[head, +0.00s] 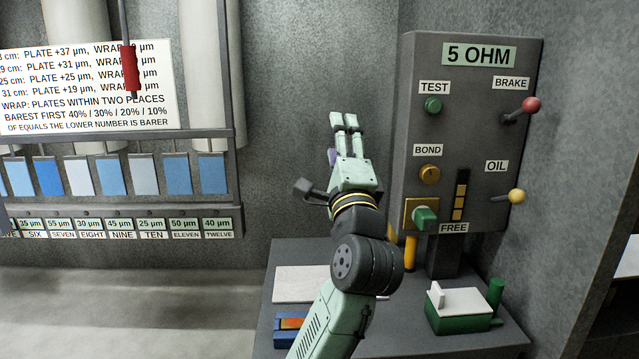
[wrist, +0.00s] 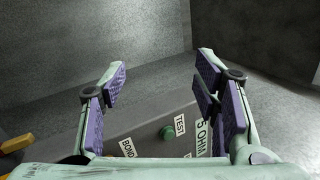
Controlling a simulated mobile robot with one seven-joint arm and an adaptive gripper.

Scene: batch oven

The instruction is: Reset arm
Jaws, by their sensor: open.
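My gripper (head: 344,123) is raised in the middle of the head view, in front of the grey wall and left of the control panel. In the wrist view my gripper (wrist: 162,85) has its two purple-padded fingers spread wide with nothing between them. It touches nothing that I can see. The grey control panel (head: 470,120) is marked 5 OHM and stands to the right; part of it (wrist: 145,122) shows below and between the fingers in the wrist view. My arm rises over the bench from the lower middle of the head view.
The panel carries a green TEST button (head: 432,104), a red BRAKE lever (head: 530,104) and a yellow OIL lever (head: 516,196). A dark bench (head: 400,345) holds a green box with a white top (head: 460,303). A rack of blue plates (head: 143,175) hangs left.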

